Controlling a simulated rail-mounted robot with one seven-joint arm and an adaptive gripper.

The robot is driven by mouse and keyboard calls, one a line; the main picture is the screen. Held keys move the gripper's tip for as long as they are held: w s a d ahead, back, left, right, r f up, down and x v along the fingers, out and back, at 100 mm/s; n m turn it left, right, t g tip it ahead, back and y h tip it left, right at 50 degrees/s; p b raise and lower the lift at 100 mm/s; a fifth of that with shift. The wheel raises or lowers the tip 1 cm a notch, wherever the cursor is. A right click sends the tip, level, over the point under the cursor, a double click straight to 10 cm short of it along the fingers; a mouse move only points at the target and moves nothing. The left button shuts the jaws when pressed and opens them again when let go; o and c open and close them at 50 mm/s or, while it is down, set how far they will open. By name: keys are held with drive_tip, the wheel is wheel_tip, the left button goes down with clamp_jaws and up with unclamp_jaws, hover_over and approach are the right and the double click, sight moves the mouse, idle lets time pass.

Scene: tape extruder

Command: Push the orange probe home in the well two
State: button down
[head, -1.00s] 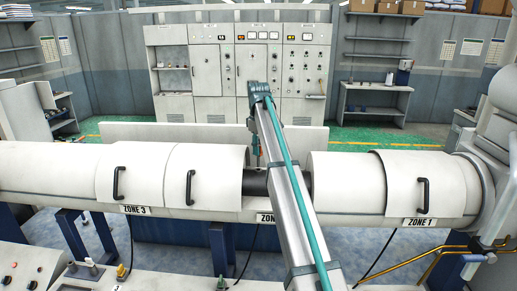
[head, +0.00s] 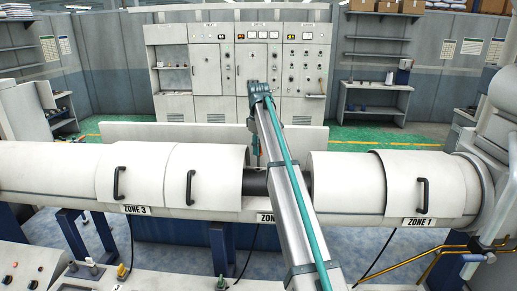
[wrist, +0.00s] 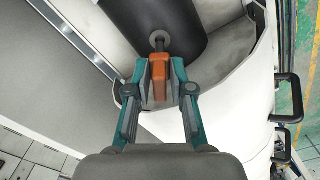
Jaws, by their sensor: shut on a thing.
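The orange probe (wrist: 159,82) is between the fingers of my gripper (wrist: 160,72) in the wrist view. My gripper is shut on its orange body. A thin metal stem runs from the probe to a round grey well (wrist: 157,36) on the dark barrel (wrist: 150,15). The stem's end meets the well's opening; how deep it sits cannot be told. The orange body stands apart from the well's rim. In the head view the dark barrel (head: 255,183) shows in the gap at the partly hidden zone 2 label (head: 264,218); my arm hides most of the gripper and well.
White barrel covers with black handles flank the gap, zone 3 (head: 170,174) on the left and zone 1 (head: 345,184) on the right. A white curved casing wall (wrist: 240,85) is close to my gripper's right. Control cabinets (head: 240,70) stand behind.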

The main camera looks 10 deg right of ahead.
drive_tip(key=shift+f+b, duration=0.7)
drive_tip(key=shift+f, duration=2.35)
drive_tip(key=c, duration=0.9)
unclamp_jaws()
drive_tip(key=shift+c, duration=0.2)
wheel_tip(320, 180, up, 12)
